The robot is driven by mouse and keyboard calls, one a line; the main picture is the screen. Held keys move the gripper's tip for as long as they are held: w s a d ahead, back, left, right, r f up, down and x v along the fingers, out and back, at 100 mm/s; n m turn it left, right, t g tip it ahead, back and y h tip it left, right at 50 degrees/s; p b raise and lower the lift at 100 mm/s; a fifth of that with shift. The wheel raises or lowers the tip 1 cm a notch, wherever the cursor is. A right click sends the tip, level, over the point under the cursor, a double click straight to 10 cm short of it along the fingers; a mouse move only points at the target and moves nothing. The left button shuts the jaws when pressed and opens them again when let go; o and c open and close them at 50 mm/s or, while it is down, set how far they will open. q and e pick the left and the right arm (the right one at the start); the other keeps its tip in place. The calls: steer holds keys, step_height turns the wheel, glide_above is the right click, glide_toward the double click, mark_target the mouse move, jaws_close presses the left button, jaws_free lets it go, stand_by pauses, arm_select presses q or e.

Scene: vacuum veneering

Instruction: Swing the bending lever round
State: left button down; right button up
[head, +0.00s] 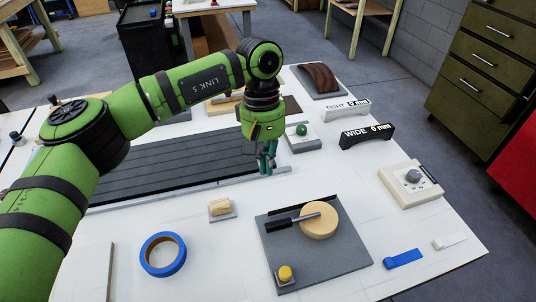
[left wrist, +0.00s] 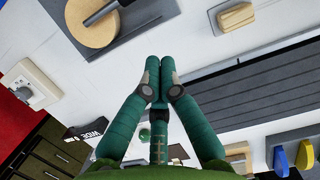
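The bending lever (head: 279,225) is a black handle with a metal rod. It lies across a round wooden disc (head: 324,226) on a grey base plate (head: 338,263) near the front of the white table. My left gripper (head: 267,170) points down behind the base plate, apart from the lever. In the left wrist view its fingertips (left wrist: 160,65) are together with nothing seen between them. My right gripper is in neither view.
A yellow knob (head: 286,273) stands at the plate's front left corner. Blue tape (head: 150,265), a wooden block (head: 220,206) and a dial box (head: 396,188) lie around it. A dark slatted panel (head: 170,165) and a green ball (head: 302,130) are behind.

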mark_target(293, 221)
arm_select(q)
steer(key=s+f+p, duration=0.1)
steer(key=f, duration=0.1)
steer(key=s+f+p, duration=0.1)
steer(key=f+p, duration=0.1)
steer(key=f, duration=0.1)
steer(key=s+d+f+p, duration=0.1)
steer(key=f+p, duration=0.1)
steer(key=shift+s+d+f, duration=0.1)
steer(key=shift+s+f, duration=0.2)
steer(key=shift+f, duration=0.1)
steer(key=shift+s+d+f, duration=0.15)
steer(key=shift+s+f, duration=0.15)
steer(key=shift+s, duration=0.15)
steer(key=shift+f, duration=0.15)
